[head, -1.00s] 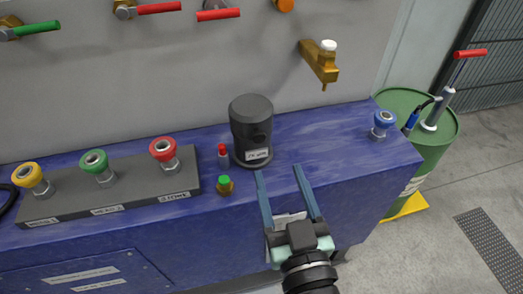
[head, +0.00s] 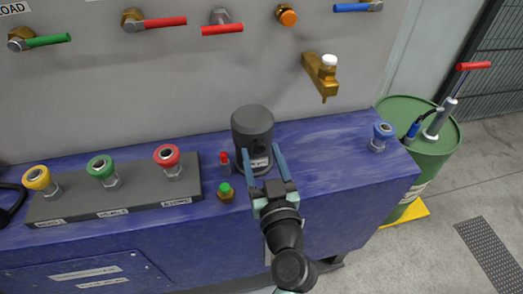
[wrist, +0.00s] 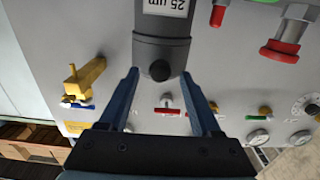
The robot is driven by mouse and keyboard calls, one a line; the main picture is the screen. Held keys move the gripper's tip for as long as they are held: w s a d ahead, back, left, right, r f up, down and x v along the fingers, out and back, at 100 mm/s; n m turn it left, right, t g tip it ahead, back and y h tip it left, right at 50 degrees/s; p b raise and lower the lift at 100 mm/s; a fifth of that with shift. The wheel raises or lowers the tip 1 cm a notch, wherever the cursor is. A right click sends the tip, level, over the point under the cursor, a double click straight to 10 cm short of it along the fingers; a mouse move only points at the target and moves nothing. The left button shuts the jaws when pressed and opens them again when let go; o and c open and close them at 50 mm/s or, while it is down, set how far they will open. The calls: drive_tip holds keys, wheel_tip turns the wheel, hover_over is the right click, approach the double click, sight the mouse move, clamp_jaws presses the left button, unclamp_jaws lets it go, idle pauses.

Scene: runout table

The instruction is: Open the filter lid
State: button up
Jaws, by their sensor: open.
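The filter (head: 251,155) is a dark grey upright cylinder with a white label, standing on the blue bench. Its wider lid (head: 252,119) sits on top and looks closed. In the wrist view the lid (wrist: 150,50) hangs from the top, with a round black knob (wrist: 160,71) facing me and part of the label above it. My gripper (head: 261,149) is open in front of the filter. In the wrist view its blue fingers (wrist: 160,73) stand one on each side of the knob. I cannot tell whether they touch the filter.
A small red-capped fitting (head: 225,163) and a green-capped brass fitting (head: 226,192) stand close left of the filter. A dark block with coloured couplings (head: 130,201) lies further left. A brass tap (head: 321,75) juts from the wall. The bench right of the filter is clear up to a blue coupling (head: 381,136).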

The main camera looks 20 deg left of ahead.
drive_tip(key=shift+w+a, duration=0.15)
drive_tip(key=shift+w, duration=0.05)
clamp_jaws()
idle(0.3)
idle(1.1)
